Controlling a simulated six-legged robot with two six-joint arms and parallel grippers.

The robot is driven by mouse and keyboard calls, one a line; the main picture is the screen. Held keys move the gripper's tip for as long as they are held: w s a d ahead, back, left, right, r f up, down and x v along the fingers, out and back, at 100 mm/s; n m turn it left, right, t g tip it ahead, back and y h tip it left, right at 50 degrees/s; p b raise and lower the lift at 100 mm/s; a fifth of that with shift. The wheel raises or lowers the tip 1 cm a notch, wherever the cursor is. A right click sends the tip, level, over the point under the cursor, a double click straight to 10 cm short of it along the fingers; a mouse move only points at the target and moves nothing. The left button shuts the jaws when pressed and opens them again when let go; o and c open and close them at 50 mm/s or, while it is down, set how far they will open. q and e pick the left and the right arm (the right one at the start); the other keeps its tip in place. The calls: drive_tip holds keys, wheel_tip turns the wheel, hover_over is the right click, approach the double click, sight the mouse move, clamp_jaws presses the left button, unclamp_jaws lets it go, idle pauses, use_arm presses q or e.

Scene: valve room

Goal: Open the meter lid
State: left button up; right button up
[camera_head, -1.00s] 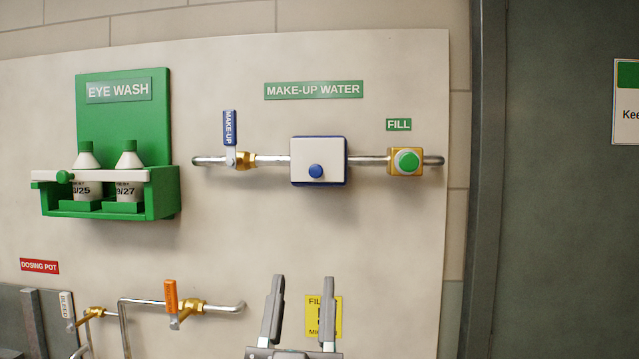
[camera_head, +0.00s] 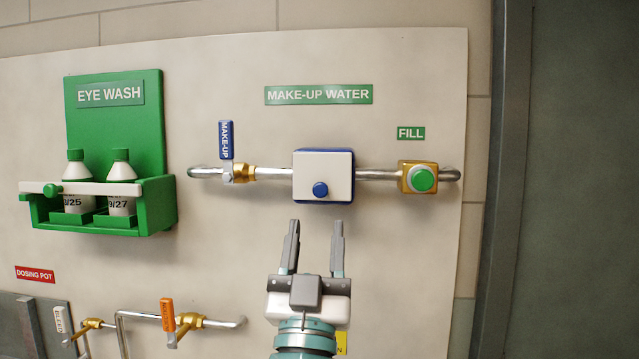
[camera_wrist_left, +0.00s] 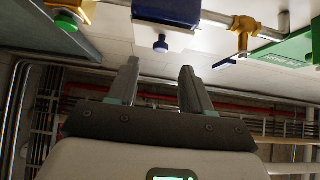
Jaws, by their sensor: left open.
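The meter (camera_head: 323,168) is a white-faced box with a blue rim, set in the make-up water pipe on the wall panel. Its lid is shut, with a round blue knob (camera_head: 320,190) low on the front. My left gripper (camera_head: 314,228) is open and empty, fingers pointing up, below the meter in the head view. In the left wrist view the knob (camera_wrist_left: 161,44) shows beyond and between the open fingertips (camera_wrist_left: 160,66), apart from them. The meter's blue edge (camera_wrist_left: 167,12) is at the top of that view. My right gripper does not show.
On the same pipe are the blue-handled make-up valve (camera_head: 227,142) at left and the green fill button (camera_head: 422,179) at right. The green eye wash rack (camera_head: 155,207) with two bottles juts out at left. The orange-handled valve (camera_head: 167,315) is low at left.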

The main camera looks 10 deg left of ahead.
sight(320, 195)
use_arm(q)
drive_tip(key=p+x, duration=0.2)
drive_tip(key=x, duration=0.3)
drive_tip(key=shift+w+r, duration=0.15)
drive_tip(key=shift+w, duration=0.25)
drive_tip(key=shift+r, duration=0.15)
drive_tip(key=shift+w, duration=0.1)
drive_tip(key=c, duration=0.4)
clamp_jaws()
